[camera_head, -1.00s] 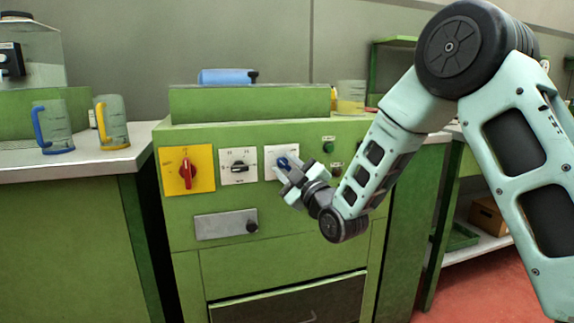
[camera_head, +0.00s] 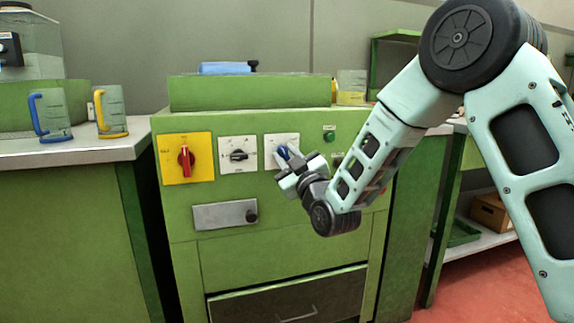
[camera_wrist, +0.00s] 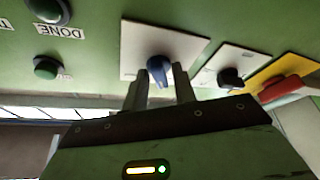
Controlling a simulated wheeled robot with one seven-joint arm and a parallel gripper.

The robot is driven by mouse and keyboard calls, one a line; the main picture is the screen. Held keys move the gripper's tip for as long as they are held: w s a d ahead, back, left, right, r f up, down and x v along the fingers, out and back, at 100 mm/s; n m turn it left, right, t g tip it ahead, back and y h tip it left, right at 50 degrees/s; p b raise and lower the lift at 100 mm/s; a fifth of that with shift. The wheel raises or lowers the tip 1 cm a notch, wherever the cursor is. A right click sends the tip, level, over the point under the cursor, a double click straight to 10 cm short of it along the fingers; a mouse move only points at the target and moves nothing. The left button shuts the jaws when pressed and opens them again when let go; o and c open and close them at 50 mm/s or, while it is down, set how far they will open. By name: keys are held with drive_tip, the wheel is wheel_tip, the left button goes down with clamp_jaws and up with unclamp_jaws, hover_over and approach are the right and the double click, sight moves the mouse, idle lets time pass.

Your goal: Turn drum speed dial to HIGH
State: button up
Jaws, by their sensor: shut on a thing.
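The dial (camera_head: 284,152) with a blue knob sits on a white plate (camera_head: 281,138) on the green machine's front, the rightmost of three dials. In the wrist view, which shows the panel upside down, the blue knob (camera_wrist: 159,68) lies between my two fingers. My gripper (camera_head: 287,165) is shut on this knob and covers part of it in the head view. The knob looks tilted in the head view. The plate's markings are too small to read, so I cannot tell its setting or which dial is named drum speed.
To the left are a black dial (camera_head: 238,156) and a red dial (camera_head: 186,158) on a yellow plate. A green button (camera_head: 329,135) is close at right. A metal plate with a black knob (camera_head: 251,215) is below. Two jugs (camera_head: 50,115) stand on the left counter.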

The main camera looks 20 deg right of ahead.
drive_tip(key=m+h+b, duration=0.1)
drive_tip(key=m, duration=0.1)
drive_tip(key=m+h+b, duration=0.1)
drive_tip(key=m, duration=0.2)
drive_tip(key=shift+a+f+t+h+b, duration=0.1)
drive_tip(key=shift+f+t+h+b, duration=0.1)
drive_tip(key=shift+t+h+b, duration=0.15)
drive_tip(key=m+h+b, duration=0.1)
drive_tip(key=m, duration=0.2)
drive_tip(key=m+h+b, duration=0.1)
drive_tip(key=m, duration=0.1)
drive_tip(key=shift+m+h, duration=0.35)
drive_tip(key=shift+m, duration=0.05)
drive_tip(key=m+h, duration=0.1)
drive_tip(key=m, duration=0.1)
drive_tip(key=m+h+b, duration=0.1)
drive_tip(key=m, duration=0.2)
drive_tip(key=shift+a+r+h, duration=0.1)
drive_tip(key=shift+h, duration=0.2)
drive_tip(key=shift+r+m+g+h+b, duration=0.1)
drive_tip(key=shift+m+g+h+b, duration=0.3)
drive_tip(key=shift+m, duration=0.9)
drive_tip(key=shift+m+g+h+b, duration=0.15)
drive_tip(key=shift+m+g+h, duration=0.45)
drive_tip(key=shift+m, duration=0.7)
drive_tip(key=o, duration=0.7)
drive_tip(key=shift+s, duration=0.1)
drive_tip(key=p+v, duration=0.3)
drive_tip(key=v, duration=1.4)
drive_tip(key=shift+s+a, duration=0.15)
